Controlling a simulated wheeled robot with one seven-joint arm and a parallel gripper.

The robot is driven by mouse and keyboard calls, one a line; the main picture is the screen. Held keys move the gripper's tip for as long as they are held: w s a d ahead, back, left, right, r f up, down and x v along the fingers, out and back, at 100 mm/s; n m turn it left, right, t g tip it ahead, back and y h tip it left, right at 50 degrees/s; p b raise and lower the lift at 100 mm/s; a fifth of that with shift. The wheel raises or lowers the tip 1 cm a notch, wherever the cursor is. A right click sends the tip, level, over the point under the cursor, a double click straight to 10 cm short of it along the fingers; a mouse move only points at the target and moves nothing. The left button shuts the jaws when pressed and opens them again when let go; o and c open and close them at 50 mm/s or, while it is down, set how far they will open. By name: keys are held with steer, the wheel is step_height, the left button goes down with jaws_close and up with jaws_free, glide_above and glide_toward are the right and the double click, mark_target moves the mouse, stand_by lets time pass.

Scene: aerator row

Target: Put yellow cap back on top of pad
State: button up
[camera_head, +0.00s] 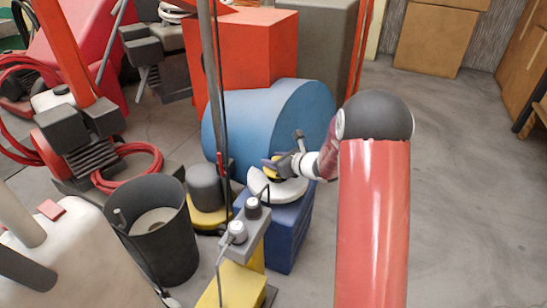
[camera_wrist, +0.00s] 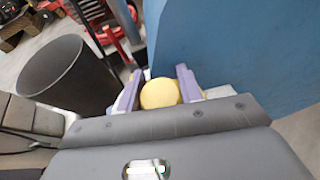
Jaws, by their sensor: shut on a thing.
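The yellow cap (camera_wrist: 160,93) is round and sits between the two purple-grey fingers of my gripper (camera_wrist: 160,84) in the wrist view. The fingers are shut on it from both sides. In the head view my gripper (camera_head: 271,163) reaches in from the right, and a bit of yellow shows at its fingers. A round white pad (camera_head: 284,192) lies on top of a dark blue box (camera_head: 289,241). The cap is above or at the pad; I cannot tell whether they touch.
A large blue drum (camera_head: 262,117) stands just behind the box. A grey pole (camera_head: 212,90) rises to the left. A grey socket block (camera_head: 246,238) with plugs stands in front. A dark bin (camera_head: 170,253) is left. Open floor (camera_head: 460,180) lies right.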

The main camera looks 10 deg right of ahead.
steer(key=shift+f+b, duration=0.4)
steer(key=shift+f, duration=0.55)
steer(key=shift+f+b, duration=0.65)
steer(key=shift+b, duration=0.4)
stand_by(0.8)
steer(key=o, duration=0.7)
steer(key=shift+p+v, duration=1.2)
steer(key=shift+v, duration=4.4)
